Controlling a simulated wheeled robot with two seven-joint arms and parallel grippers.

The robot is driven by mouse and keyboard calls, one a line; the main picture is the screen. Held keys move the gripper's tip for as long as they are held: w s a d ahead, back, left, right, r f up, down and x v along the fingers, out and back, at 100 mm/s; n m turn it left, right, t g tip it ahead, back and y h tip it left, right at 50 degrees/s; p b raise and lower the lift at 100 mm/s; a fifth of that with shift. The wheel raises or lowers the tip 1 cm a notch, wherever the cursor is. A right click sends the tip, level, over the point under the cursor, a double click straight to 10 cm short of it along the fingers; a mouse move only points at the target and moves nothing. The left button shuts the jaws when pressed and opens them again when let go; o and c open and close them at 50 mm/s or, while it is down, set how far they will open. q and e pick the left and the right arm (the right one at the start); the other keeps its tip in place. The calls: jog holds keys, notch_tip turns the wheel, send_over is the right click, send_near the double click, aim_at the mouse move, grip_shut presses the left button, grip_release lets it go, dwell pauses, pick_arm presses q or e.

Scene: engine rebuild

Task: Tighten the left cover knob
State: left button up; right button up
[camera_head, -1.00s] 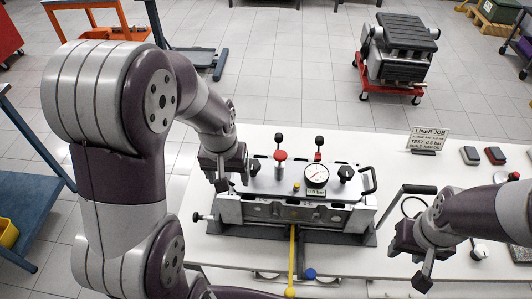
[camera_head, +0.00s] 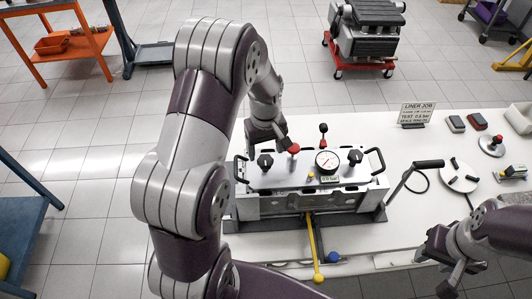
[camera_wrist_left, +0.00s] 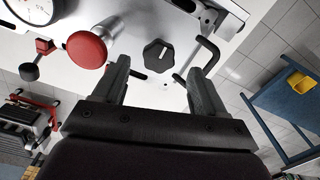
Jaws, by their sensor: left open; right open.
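The left cover knob (camera_head: 265,161) is black and lobed and stands on the left part of the grey cover plate (camera_head: 285,179). In the left wrist view the knob (camera_wrist_left: 158,55) shows a white line on top and lies just beyond the two fingertips, roughly between them. My left gripper (camera_head: 268,146) is open and empty, hanging over the back left of the cover, close to the knob and apart from it. My right gripper (camera_head: 436,268) is open and empty at the lower right, away from the cover. Its fingertips are small in view.
A red knob (camera_head: 293,149) and a pressure gauge (camera_head: 327,161) stand right of the left knob, with another black knob (camera_head: 355,156) further right. Bent black handles (camera_head: 241,168) are at the cover's ends. A yellow-handled bar (camera_head: 315,245) extends from the front.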

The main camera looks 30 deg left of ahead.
aim_at(265, 161)
pick_arm(q)
notch_tip(265, 161, down, 4)
jog(key=shift+r+p, duration=0.1)
jog(key=shift+p, duration=0.2)
jog(key=shift+d+f, duration=0.1)
jog(key=shift+f, duration=0.1)
jog(key=shift+c, duration=1.2)
jog(key=c, duration=0.8)
